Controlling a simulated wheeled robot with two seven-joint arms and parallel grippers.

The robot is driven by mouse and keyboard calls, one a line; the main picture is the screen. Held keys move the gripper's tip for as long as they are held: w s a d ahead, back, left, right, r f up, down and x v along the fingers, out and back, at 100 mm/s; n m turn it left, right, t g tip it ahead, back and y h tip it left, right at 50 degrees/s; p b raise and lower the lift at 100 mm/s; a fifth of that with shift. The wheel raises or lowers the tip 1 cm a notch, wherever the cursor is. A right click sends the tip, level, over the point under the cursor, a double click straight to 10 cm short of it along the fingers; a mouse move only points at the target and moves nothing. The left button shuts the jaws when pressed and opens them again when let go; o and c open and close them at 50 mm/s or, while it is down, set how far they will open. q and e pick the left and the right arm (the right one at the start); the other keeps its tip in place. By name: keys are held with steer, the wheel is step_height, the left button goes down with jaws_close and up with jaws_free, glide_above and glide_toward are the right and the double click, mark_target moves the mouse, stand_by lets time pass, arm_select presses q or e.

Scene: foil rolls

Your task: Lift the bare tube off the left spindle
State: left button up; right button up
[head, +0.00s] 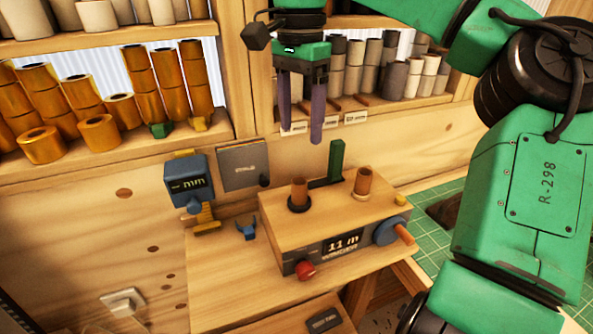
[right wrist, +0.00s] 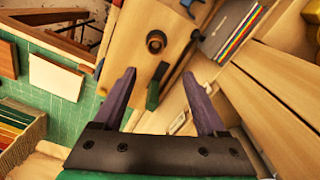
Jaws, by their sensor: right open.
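The wooden winder box (head: 330,222) has two upright spindles. A brown bare tube (head: 299,190) stands on the left spindle, with a dark ring at its foot. A second brown tube (head: 362,181) stands on the right spindle. My right gripper (head: 300,130) is open and empty, fingers pointing down, above the box and behind the left tube in the picture. In the right wrist view the open fingers of my right gripper (right wrist: 162,85) frame a green post; a tube in a dark ring (right wrist: 156,42), which looks like the left one, lies beyond the fingertips. My left gripper is out of view.
A green upright post (head: 337,160) rises behind the two tubes, close to my right gripper. A blue crank (head: 388,231) is on the box's right side. Shelves with gold rolls (head: 142,80) and grey rolls (head: 400,75) stand behind. A green cutting mat (head: 450,220) lies at right.

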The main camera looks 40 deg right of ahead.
glide_above(299, 186)
step_height(299, 186, down, 6)
steer(key=f+p, duration=0.1)
steer(key=f, duration=0.1)
steer(key=f+p, duration=0.1)
steer(key=f, duration=0.1)
steer(key=w+d+f, duration=0.1)
steer(key=f, duration=0.1)
steer(key=shift+w+f+p, duration=0.1)
steer(key=shift+f+p, duration=0.1)
steer(key=shift+p, duration=0.2)
steer(key=shift+f, duration=0.2)
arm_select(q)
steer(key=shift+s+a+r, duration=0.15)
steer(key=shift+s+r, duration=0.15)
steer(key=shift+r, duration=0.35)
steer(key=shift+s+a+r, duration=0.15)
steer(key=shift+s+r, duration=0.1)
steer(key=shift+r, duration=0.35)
arm_select(e)
jaws_close()
